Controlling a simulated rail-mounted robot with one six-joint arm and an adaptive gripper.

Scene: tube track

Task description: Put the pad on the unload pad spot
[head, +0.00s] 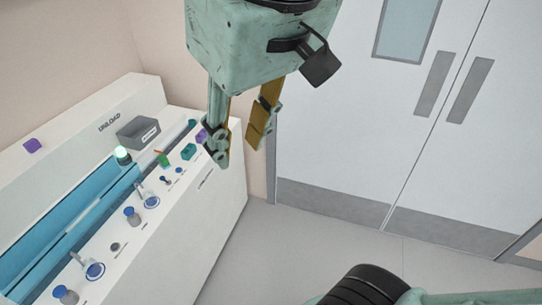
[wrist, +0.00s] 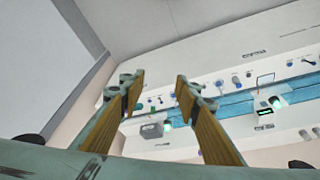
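My gripper (head: 236,142) is open and empty, held in the air to the right of the white bench's far end. In the wrist view, its two fingers (wrist: 159,84) stand apart with nothing between them. The white bench (head: 218,220) carries a raised back part lettered UNLOAD. I cannot tell for certain which thing is the pad or where the unload pad spot is. A purple piece (head: 33,146) lies on the raised back part at the left. Another purple piece (head: 201,136) and a green block (head: 188,151) are at the bench's far end, left of the fingers.
A grey bin (head: 138,133) stands by the UNLOAD lettering. A lit green lamp (head: 122,155), a blue channel (head: 75,222) and several blue-and-white items line the bench. Grey double doors (head: 400,130) stand behind, with clear floor (head: 300,235) before them.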

